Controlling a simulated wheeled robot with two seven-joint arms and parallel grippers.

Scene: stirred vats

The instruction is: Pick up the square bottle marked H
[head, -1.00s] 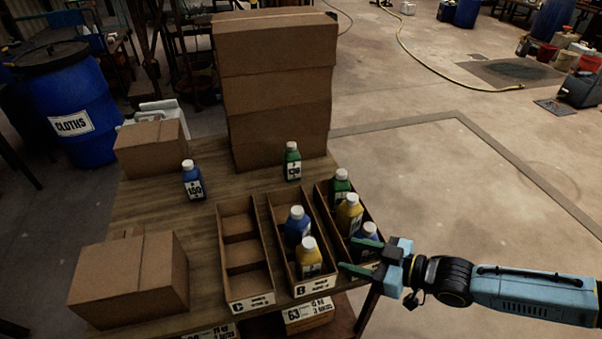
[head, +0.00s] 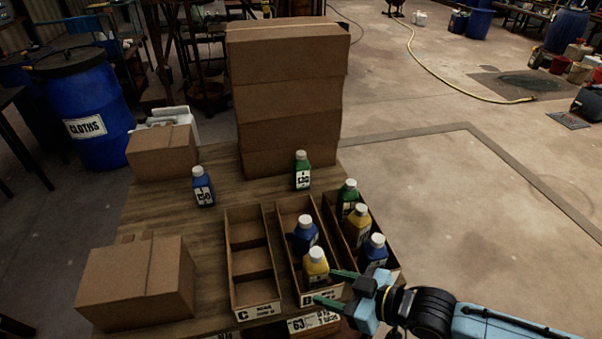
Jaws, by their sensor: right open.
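Several white-capped bottles stand upright, their label letters too small to read, so I cannot tell which is marked H. On the table stand a blue bottle (head: 203,190) and a green bottle (head: 302,172). The middle bin, B, holds a blue bottle (head: 305,238) and a yellow bottle (head: 316,268). The right bin holds a green bottle (head: 346,200), a yellow bottle (head: 356,228) and a blue bottle (head: 374,254). My right gripper (head: 336,288) is open and empty, at the front ends of the middle and right bins. My left gripper is out of view.
The left bin, C (head: 248,258), is empty. A tall cardboard stack (head: 285,105) stands at the table's back. Two cardboard boxes (head: 140,283) (head: 162,153) stand on the left.

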